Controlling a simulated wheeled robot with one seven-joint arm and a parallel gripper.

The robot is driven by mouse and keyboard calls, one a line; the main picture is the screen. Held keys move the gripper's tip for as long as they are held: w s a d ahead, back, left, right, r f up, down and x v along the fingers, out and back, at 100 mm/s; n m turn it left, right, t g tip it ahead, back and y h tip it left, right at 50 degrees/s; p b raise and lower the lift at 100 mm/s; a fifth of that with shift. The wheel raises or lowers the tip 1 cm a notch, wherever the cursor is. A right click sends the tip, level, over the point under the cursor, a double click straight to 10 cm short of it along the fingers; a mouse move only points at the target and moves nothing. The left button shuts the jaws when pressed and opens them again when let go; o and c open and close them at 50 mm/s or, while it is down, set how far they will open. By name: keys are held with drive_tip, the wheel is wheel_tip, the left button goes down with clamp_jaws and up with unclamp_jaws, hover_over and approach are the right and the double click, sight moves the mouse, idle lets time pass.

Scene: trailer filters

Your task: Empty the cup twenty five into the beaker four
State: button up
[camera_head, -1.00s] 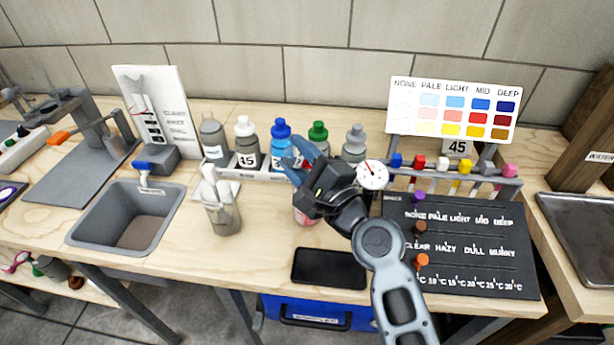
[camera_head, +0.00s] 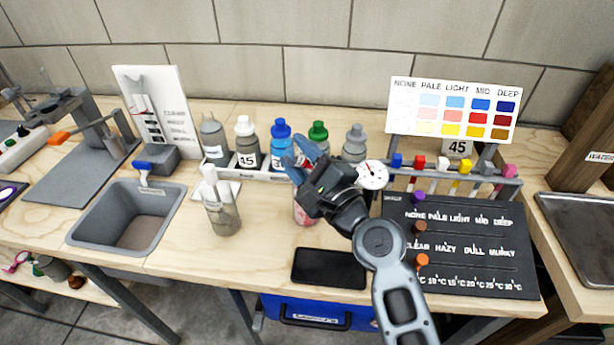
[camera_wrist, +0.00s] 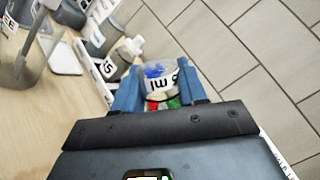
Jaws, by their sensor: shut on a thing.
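My gripper (camera_head: 303,160) is over the middle of the bench, in front of the bottle rack. In the wrist view its blue fingers (camera_wrist: 157,92) are shut on a small clear cup (camera_wrist: 172,72) with black lettering that appears upside down and partly reads as ML. Blue shows in or through the cup. I cannot tell whether it holds liquid. In the head view the cup is mostly hidden by the gripper. A vessel with pink contents (camera_head: 305,214) stands on the bench below the gripper, largely covered by it. Its label is not readable.
A clear jar with white-topped tools (camera_head: 222,216) stands left of the gripper. Several capped bottles (camera_head: 248,148) stand in the rack behind. A black slab (camera_head: 328,268) lies in front, a dark chart board (camera_head: 460,245) to the right, and a sink (camera_head: 125,215) to the left.

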drive_tip(key=shift+w+d+m, duration=0.1)
drive_tip(key=shift+d+m, duration=0.15)
drive_tip(key=shift+m, duration=0.65)
idle(1.1)
drive_tip(key=shift+r, duration=0.1)
idle(0.6)
drive_tip(key=n, duration=0.3)
drive_tip(key=shift+s+a+f, duration=0.2)
drive_tip(key=shift+a+f, duration=0.1)
drive_tip(key=shift+a, duration=0.1)
drive_tip(key=shift+s+a+f+n+g, duration=0.15)
drive_tip(key=shift+n+g, duration=0.15)
drive_tip(key=shift+n, duration=0.7)
